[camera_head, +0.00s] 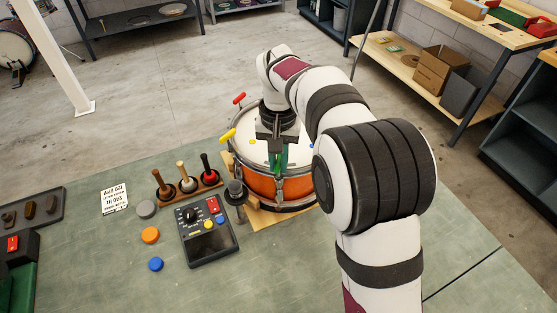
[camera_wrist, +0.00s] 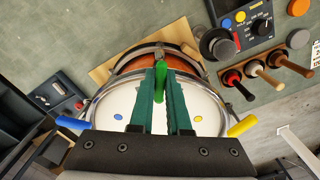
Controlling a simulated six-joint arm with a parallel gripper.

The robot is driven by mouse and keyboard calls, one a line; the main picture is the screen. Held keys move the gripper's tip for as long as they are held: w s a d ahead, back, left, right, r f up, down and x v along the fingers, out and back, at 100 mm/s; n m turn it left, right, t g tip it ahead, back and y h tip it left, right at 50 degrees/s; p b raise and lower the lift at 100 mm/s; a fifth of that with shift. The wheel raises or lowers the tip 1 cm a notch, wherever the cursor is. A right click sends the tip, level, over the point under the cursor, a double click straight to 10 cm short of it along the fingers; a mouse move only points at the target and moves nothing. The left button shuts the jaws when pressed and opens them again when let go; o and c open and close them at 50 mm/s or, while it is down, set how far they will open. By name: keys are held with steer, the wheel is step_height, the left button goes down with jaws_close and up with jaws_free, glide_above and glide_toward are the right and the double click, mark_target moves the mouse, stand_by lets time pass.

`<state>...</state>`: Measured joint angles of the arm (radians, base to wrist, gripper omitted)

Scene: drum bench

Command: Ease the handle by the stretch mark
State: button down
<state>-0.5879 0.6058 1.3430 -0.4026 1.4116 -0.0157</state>
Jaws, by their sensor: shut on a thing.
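A drum (camera_head: 272,188) with an orange shell, metal rim and white head sits on a wooden board on the bench. My gripper (camera_wrist: 161,90) is over the head, its two green fingers shut on the green handle (camera_wrist: 161,72) at the rim. The handle's lower part is hidden between the fingers. A yellow handle (camera_head: 228,135) and a red handle (camera_head: 239,98) stick out from the rim in the head view. A blue handle (camera_wrist: 72,124) shows at the left in the wrist view. Colored dots lie on the head near the rim. I cannot make out a stretch mark.
A control box (camera_head: 208,238) with a dial stands left of the drum, with a dark knobbed post (camera_head: 236,190) between them. A rack of mallets (camera_head: 187,184) and several round pucks (camera_head: 150,235) lie farther left. The front bench surface (camera_head: 280,270) is clear.

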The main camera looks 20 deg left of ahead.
mark_target(278, 162)
steer(key=shift+n, duration=0.3)
steer(key=n, duration=0.3)
steer(key=shift+n, duration=2.5)
steer(key=c, duration=0.9)
jaws_free()
step_height(278, 162, up, 16)
steer(key=shift+f, duration=0.1)
